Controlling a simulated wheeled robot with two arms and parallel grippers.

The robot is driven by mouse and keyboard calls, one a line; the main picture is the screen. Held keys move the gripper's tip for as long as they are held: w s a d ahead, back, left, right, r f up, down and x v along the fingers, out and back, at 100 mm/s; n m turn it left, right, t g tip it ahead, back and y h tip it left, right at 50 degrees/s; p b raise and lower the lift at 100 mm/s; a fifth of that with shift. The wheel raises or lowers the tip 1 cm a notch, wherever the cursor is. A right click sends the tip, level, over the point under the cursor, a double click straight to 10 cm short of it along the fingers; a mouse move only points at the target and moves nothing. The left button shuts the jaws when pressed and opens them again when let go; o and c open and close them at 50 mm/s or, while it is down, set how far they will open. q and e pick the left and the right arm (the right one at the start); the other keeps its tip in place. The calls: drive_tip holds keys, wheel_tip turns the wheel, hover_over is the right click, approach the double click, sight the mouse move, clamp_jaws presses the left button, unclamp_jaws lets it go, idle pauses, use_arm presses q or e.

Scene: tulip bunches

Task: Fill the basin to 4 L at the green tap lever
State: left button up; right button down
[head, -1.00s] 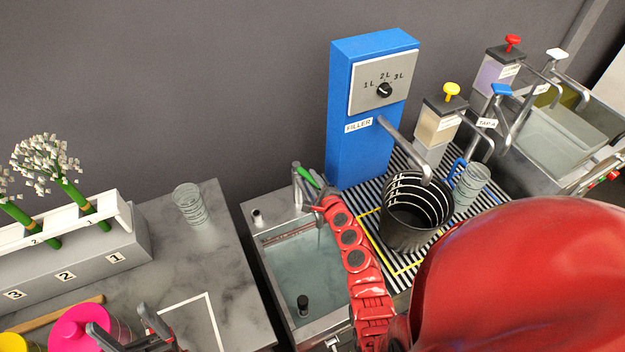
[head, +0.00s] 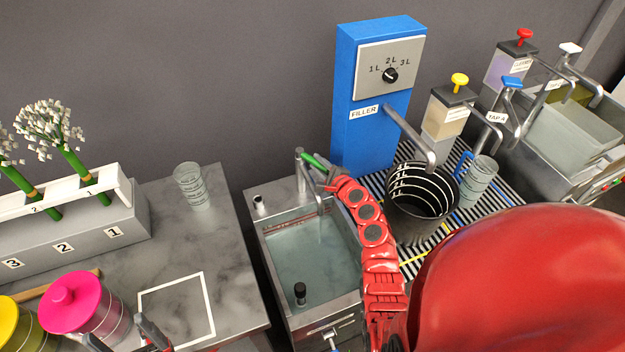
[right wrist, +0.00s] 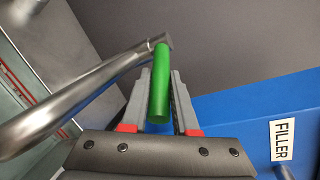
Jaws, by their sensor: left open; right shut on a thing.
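The steel basin (head: 270,268) holds clear water and has a black plug-like piece standing in it. No litre marks are readable on it. Its tap (head: 300,172) stands at the back edge, with a thin pale stream below the spout. The green lever (head: 314,160) points right from the tap top; it also shows in the right wrist view (right wrist: 160,92). My right gripper (head: 330,178) is shut on the lever, with a finger on each side (right wrist: 160,78). My left gripper (head: 120,340) is open at the bottom left edge, partly cut off.
A blue filler (head: 350,140) stands right of the basin, over a black bucket (head: 412,228) on a striped grate. A clear measuring cup (head: 190,185) stands on the left counter, near a pink-lidded pot (head: 75,303). My red right arm hides the basin's right side.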

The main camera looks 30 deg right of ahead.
drive_tip(key=n+y+b, duration=0.1)
drive_tip(key=b, duration=0.1)
drive_tip(key=d+n+y+b, duration=0.1)
drive_tip(key=y+b, duration=0.1)
drive_tip(key=shift+w+d, duration=0.2)
drive_tip(key=shift+w, duration=0.15)
drive_tip(key=c, duration=1)
unclamp_jaws()
drive_tip(key=v, duration=1.1)
drive_tip(key=b+v, duration=0.1)
drive_tip(key=v, duration=0.5)
drive_tip(key=shift+s+d+r, duration=0.15)
drive_tip(key=shift+r, duration=0.25)
